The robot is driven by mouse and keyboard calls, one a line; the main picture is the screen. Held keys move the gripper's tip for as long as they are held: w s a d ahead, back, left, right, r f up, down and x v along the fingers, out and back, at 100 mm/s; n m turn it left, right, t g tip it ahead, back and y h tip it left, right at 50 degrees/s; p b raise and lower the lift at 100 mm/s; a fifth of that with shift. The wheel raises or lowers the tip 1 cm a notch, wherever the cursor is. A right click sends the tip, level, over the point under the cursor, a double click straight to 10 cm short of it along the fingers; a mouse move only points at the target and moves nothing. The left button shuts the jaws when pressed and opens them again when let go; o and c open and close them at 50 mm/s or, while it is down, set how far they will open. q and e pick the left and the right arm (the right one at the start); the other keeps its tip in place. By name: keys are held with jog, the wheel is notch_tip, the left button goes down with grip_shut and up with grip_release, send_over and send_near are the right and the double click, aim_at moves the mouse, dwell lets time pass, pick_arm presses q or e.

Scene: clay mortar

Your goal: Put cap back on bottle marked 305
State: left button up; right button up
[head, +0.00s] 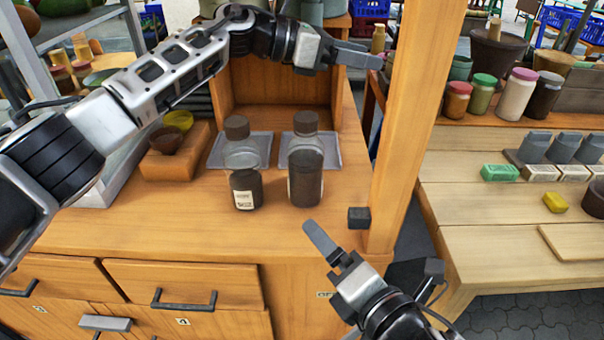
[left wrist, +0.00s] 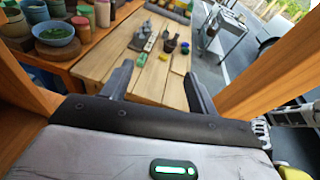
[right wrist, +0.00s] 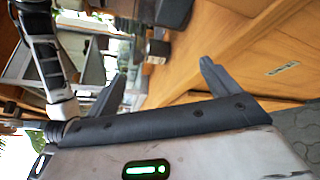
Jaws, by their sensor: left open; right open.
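Two bottles stand upright on the wooden counter (head: 130,225). The left bottle (head: 244,188) has clear upper glass, dark contents and a pale label whose marking is too small to read. A brown cap (head: 237,127) sits on its top. The right bottle (head: 305,170) is greyer, with dark contents, no readable label and a brown cap (head: 305,121) on top. My left gripper (head: 358,55) is open and empty, high above and behind the bottles, pointing right. My right gripper (head: 326,246) is open and empty, low at the counter's front edge, in front of the right bottle.
A small dark block (head: 358,218) lies near the counter's front right corner, beside a wooden post (head: 412,120). Grey trays (head: 332,150) lie behind the bottles. Bowls (head: 166,140) sit on a wooden block at left. A table with jars (head: 517,95) stands at right.

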jog(key=w+a+n+h, duration=0.2)
pick_arm(q)
notch_tip(320, 180, down, 4)
jog(key=s+g+y+p, duration=0.1)
jog(key=s+g+y, duration=0.1)
jog(key=y, duration=0.5)
jog(key=a+r+y, duration=0.1)
jog(key=a+y, duration=0.1)
jog(key=a+r+n+y, duration=0.1)
jog(key=a+y, duration=0.2)
jog(key=s+a+r+n+y+p, duration=0.1)
jog(key=a+y, duration=0.2)
jog(key=shift+r, duration=0.2)
pick_arm(e)
jog(key=n+h, duration=0.5)
jog(key=h, duration=0.1)
send_near(306, 170)
jog(key=shift+s+f, duration=0.15)
jog(key=shift+s, duration=0.35)
jog(key=shift+s+f, duration=0.2)
jog(key=shift+s, duration=0.3)
jog(key=x, duration=1.5)
jog(key=shift+w+a+f, duration=0.1)
jog(key=shift+w+f, duration=0.2)
jog(key=shift+w, duration=0.05)
